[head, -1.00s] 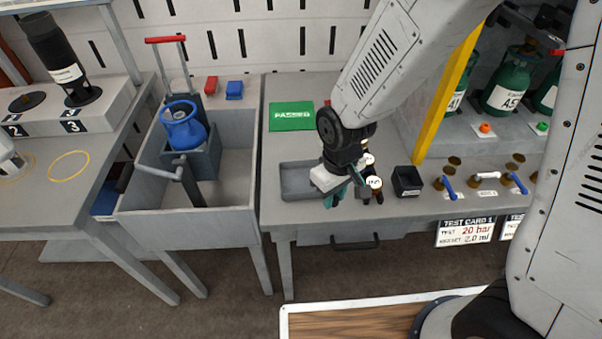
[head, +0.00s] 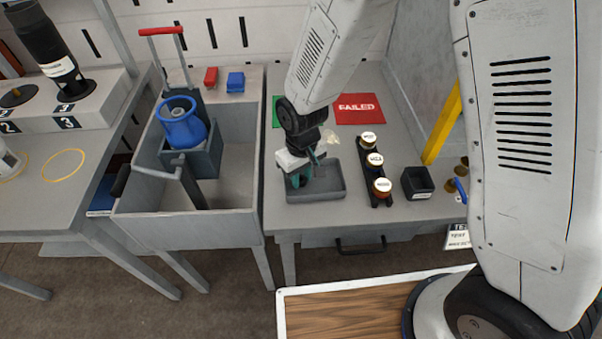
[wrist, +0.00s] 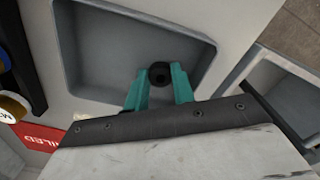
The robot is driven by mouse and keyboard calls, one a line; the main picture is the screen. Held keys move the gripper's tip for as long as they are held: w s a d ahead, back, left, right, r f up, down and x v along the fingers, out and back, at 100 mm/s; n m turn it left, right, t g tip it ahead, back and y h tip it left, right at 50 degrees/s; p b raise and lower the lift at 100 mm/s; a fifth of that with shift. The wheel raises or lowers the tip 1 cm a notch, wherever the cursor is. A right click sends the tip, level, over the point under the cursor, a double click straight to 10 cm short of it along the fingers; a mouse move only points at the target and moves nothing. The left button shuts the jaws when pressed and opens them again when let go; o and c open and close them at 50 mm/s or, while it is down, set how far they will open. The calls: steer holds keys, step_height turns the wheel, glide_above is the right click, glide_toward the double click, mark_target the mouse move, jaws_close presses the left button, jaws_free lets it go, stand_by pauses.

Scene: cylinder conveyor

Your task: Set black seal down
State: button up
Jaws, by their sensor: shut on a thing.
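My gripper (head: 304,174) has teal fingers and is over the left part of the shallow grey tray (head: 335,189). In the wrist view, the black seal (wrist: 160,72), a small dark ring, sits between the fingertips (wrist: 160,87). The fingers are shut on it. Behind it lies the bare floor of the tray (wrist: 100,55). I cannot tell whether the seal touches the tray. The seal is hidden in the head view.
Right of the tray stands a black rack with labelled, capped jars (head: 375,161). Beside it is a small black box (head: 417,182). A red FAILED card (head: 358,108) lies behind.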

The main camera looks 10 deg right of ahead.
mark_target(302, 179)
steer(key=o, duration=1)
steer(key=shift+f, duration=0.1)
step_height(302, 179, up, 12)
steer(key=s+d+r+m, duration=0.1)
steer(key=s+d+r, duration=0.2)
steer(key=d+r, duration=0.3)
steer(key=s+d+r+m, duration=0.2)
steer(key=s+d+r, duration=0.1)
steer(key=d+r, duration=0.3)
steer(key=s+d+r+m, duration=0.1)
steer(key=s+d+r, duration=0.1)
steer(key=s+d, duration=0.1)
steer(key=s+d+r+m, duration=0.1)
steer(key=s+d+r, duration=0.1)
steer(key=s, duration=0.4)
steer(key=s+d+r+m+t, duration=0.1)
steer(key=s+d+r, duration=0.1)
steer(key=s+d, duration=0.2)
steer(key=shift+s+d+r, duration=0.1)
steer(key=shift+s+d, duration=0.25)
steer(key=shift+d, duration=0.05)
